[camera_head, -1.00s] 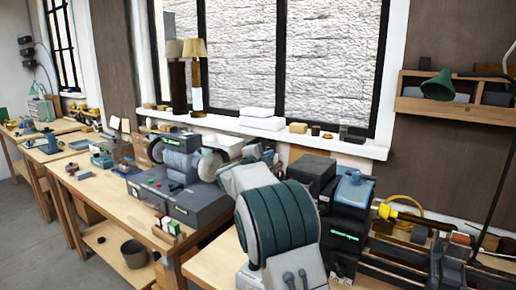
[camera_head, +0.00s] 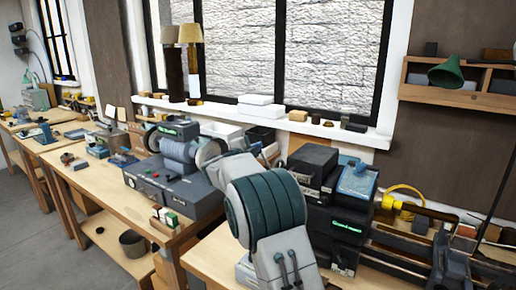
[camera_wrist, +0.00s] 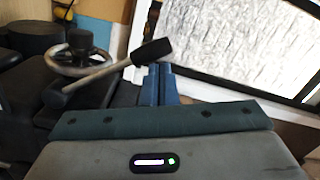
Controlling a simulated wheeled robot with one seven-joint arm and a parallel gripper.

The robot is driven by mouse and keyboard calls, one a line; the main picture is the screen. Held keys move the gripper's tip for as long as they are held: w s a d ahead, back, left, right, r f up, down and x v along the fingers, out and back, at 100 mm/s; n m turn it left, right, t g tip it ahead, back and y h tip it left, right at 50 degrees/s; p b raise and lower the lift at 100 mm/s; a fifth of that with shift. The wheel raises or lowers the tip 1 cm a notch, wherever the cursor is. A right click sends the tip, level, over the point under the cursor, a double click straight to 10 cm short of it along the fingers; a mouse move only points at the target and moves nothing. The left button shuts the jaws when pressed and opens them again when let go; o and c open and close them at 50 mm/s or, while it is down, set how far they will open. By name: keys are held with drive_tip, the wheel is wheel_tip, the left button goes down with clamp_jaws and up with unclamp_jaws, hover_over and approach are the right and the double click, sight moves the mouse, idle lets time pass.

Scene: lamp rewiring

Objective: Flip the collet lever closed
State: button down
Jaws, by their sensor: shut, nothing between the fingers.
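In the wrist view, a lever that looks like the collet lever (camera_wrist: 106,71), a pale rod with a thick black grip, slants up to the right across a machine. Its black grip (camera_wrist: 152,51) is at the upper right end, just beyond my fingertips. My gripper (camera_wrist: 160,72) is shut and empty, its blue fingers together close to the grip; I cannot tell whether they touch it. A grey handwheel (camera_wrist: 66,70) with a black knob lies behind the rod. In the head view, my arm hides the gripper and lever; the dark lathe (camera_head: 335,225) stands to its right.
A grinder (camera_head: 172,165) on a grey base stands on the bench left of my arm. The window sill (camera_head: 345,134) behind holds small boxes. A yellow ring (camera_head: 404,192) lies behind the lathe. The shelf (camera_head: 450,97) with a green lamp is on the right wall.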

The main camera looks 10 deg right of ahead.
drive_tip(key=shift+a+f, duration=0.1)
drive_tip(key=shift+a, duration=0.1)
drive_tip(key=s+a+r+b, duration=0.3)
drive_tip(key=s+a, duration=0.1)
drive_tip(key=s, duration=0.6)
drive_tip(key=shift+a, duration=0.4)
